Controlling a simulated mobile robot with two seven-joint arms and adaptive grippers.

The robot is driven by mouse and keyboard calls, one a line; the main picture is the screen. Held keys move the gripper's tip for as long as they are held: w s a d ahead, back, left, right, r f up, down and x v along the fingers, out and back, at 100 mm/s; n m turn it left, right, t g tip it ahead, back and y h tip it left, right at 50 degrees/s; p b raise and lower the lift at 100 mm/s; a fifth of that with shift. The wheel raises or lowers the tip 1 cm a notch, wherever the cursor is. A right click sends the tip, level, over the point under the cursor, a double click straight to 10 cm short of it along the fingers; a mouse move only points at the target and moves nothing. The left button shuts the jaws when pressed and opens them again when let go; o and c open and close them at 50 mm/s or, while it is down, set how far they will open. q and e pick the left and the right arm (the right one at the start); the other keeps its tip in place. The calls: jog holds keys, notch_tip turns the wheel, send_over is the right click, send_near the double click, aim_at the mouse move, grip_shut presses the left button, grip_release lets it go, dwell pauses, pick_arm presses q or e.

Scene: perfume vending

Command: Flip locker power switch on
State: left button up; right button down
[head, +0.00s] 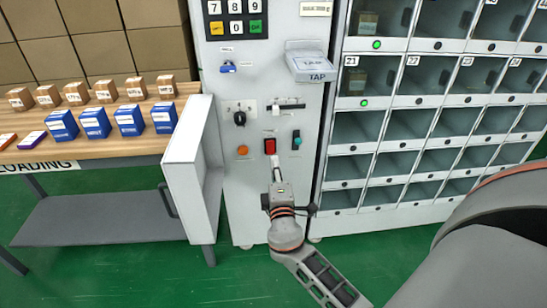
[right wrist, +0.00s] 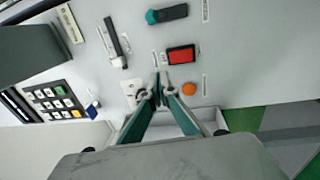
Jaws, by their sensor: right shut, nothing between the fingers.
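The locker's control panel (head: 254,180) is a light grey upright face. A red rocker switch in a dark frame (head: 270,146) sits low on it; it also shows in the right wrist view (right wrist: 181,55). Its label is too small to read, and I cannot tell its on or off position. My right gripper (head: 274,162) is shut and empty, its tips just below the red switch in the head view. In the right wrist view its teal fingers (right wrist: 160,88) come together beside the switch; I cannot tell if they touch the panel. My left gripper is not in view.
Around the switch are an orange button (head: 242,150), a black knob (head: 239,118), a slider (head: 287,106) and a teal handle (head: 296,140). An open panel door (head: 190,160) juts out left. Locker compartments (head: 355,135) stand right. A table (head: 85,137) holds boxes.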

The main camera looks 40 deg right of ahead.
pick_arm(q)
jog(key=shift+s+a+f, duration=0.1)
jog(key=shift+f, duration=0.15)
pick_arm(e)
jog(key=s+a, duration=0.2)
jog(key=s, duration=0.1)
jog(key=shift+s+r, duration=0.1)
jog(key=shift+r, duration=0.25)
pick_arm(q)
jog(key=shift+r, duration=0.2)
